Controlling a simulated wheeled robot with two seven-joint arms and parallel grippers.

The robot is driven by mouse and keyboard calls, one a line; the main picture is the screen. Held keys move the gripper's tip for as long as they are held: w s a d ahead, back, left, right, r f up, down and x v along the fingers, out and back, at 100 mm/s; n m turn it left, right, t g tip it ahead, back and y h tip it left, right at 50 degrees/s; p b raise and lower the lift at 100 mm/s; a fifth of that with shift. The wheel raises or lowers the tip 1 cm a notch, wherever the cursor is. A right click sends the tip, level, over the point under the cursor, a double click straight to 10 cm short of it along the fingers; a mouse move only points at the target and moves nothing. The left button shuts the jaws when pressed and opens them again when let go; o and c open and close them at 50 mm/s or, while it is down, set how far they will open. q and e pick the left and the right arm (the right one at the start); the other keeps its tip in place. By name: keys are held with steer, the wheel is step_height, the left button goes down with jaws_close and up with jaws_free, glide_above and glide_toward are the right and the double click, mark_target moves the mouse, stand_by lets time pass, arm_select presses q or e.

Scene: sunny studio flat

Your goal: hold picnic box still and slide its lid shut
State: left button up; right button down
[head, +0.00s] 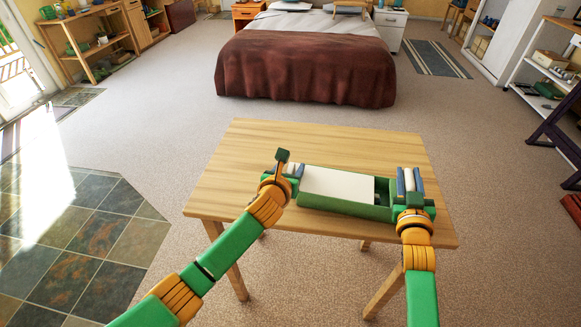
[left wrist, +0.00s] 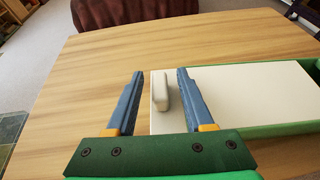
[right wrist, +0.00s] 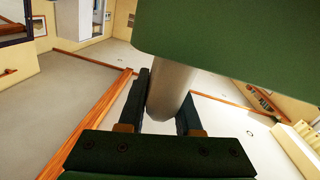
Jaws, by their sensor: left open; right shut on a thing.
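The green picnic box (head: 345,207) lies lengthwise on the wooden table. Its white lid (head: 338,184) covers most of the top, with a dark open gap (head: 382,190) at the right end. My left gripper (head: 293,170) is open at the lid's left end. In the left wrist view, the lid's small white upright grip (left wrist: 161,92) stands between the spread blue fingers, apart from both. My right gripper (head: 410,180) is shut on a pale rounded handle (right wrist: 170,90) at the box's right end. The green surface above it in the right wrist view seems to be the box.
The wooden table (head: 235,165) is otherwise bare, with free room behind and left of the box. Its front edge lies close to the box. A bed (head: 305,70) stands beyond, and shelves (head: 545,75) stand at the right, away from the table.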

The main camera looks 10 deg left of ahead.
arm_select(q)
jaws_close()
steer(key=shift+f, duration=0.1)
stand_by(1.4)
